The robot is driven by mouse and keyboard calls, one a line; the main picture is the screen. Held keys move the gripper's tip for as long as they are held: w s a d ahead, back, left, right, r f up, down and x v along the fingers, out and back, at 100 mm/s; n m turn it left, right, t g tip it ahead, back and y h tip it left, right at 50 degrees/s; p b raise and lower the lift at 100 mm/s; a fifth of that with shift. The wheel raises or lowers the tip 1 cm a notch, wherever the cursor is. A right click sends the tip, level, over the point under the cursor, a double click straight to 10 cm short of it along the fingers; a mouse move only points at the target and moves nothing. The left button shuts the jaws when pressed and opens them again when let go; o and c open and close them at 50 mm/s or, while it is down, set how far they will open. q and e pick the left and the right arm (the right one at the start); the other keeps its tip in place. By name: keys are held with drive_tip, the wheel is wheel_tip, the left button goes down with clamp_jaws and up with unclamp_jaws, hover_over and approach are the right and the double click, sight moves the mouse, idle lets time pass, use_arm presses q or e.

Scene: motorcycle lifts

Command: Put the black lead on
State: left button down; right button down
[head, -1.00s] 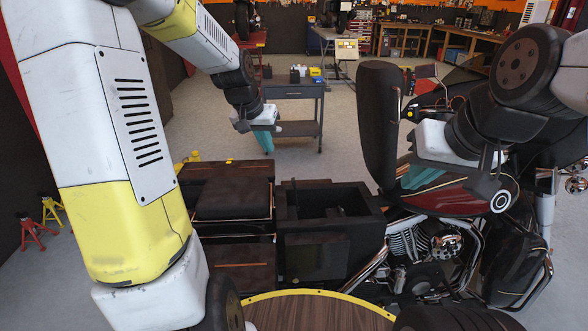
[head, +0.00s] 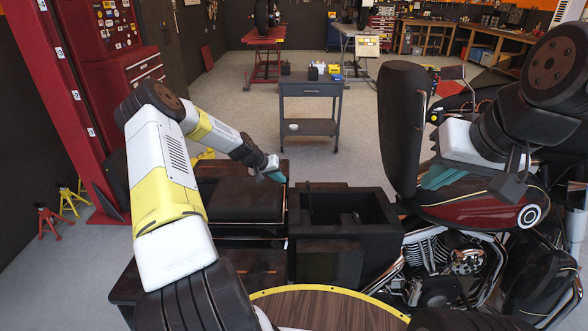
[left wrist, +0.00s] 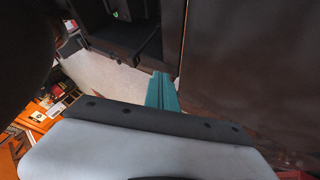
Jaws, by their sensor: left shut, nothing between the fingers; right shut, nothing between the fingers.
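The black motorcycle's open box (head: 368,222) stands in the middle of the head view, with dark parts inside too dim to make out. It seems to be the dark opening in the left wrist view (left wrist: 138,52), where a small green spot shows inside. I cannot pick out the black lead in either view. My left gripper (head: 277,176) is shut and empty, over the far right part of the closed dark case left of the box. Its teal fingers also show in the left wrist view (left wrist: 162,92). My right gripper (head: 438,178) is shut and empty above the red tank, right of the seat.
The upright seat (head: 404,120) rises right of the box. The closed dark case (head: 235,198) lies left of it. A grey cart (head: 309,90) with small items stands behind, on open floor. A red lift post (head: 62,100) and jack stands (head: 68,200) are at left.

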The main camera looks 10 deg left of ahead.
use_arm(q)
drive_tip(key=x, duration=0.7)
drive_tip(key=shift+w+d+f, duration=0.1)
drive_tip(key=shift+d+f, duration=0.05)
drive_tip(key=shift+f, duration=0.15)
drive_tip(key=shift+w+d+r, duration=0.15)
drive_tip(key=shift+d, duration=0.45)
drive_tip(key=shift+w+d+r, duration=0.1)
drive_tip(key=shift+d+r, duration=0.05)
drive_tip(key=shift+d, duration=0.5)
drive_tip(key=shift+w+d+r, duration=0.1)
drive_tip(key=shift+w+d, duration=0.05)
drive_tip(key=shift+d, duration=0.5)
